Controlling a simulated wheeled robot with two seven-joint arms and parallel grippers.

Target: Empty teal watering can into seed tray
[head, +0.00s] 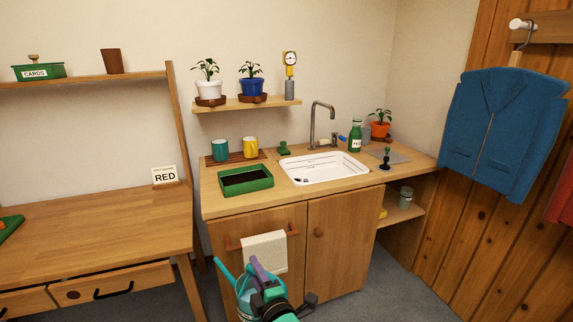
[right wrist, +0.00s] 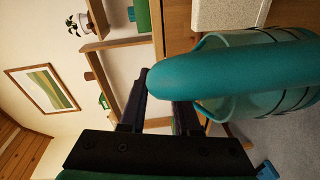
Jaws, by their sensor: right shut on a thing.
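The teal watering can (head: 243,294) is at the bottom middle of the head view, in front of the cabinet and below the counter top. Its spout points up and left. My right gripper (head: 266,291) is shut on it. In the right wrist view the can (right wrist: 235,72) fills much of the right side, against the fingers of my right gripper (right wrist: 165,108). The exact grip point is partly hidden. The seed tray (head: 230,193), a green rectangular tray with a dark inside, sits on the counter's front left, above and apart from the can. My left gripper is not in view.
A white sink (head: 350,174) with a tap is right of the tray. A teal mug (head: 220,149) and a yellow mug (head: 250,145) stand behind it. A white towel (head: 264,250) hangs on the cabinet front near the can. A wooden desk (head: 90,235) stands left.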

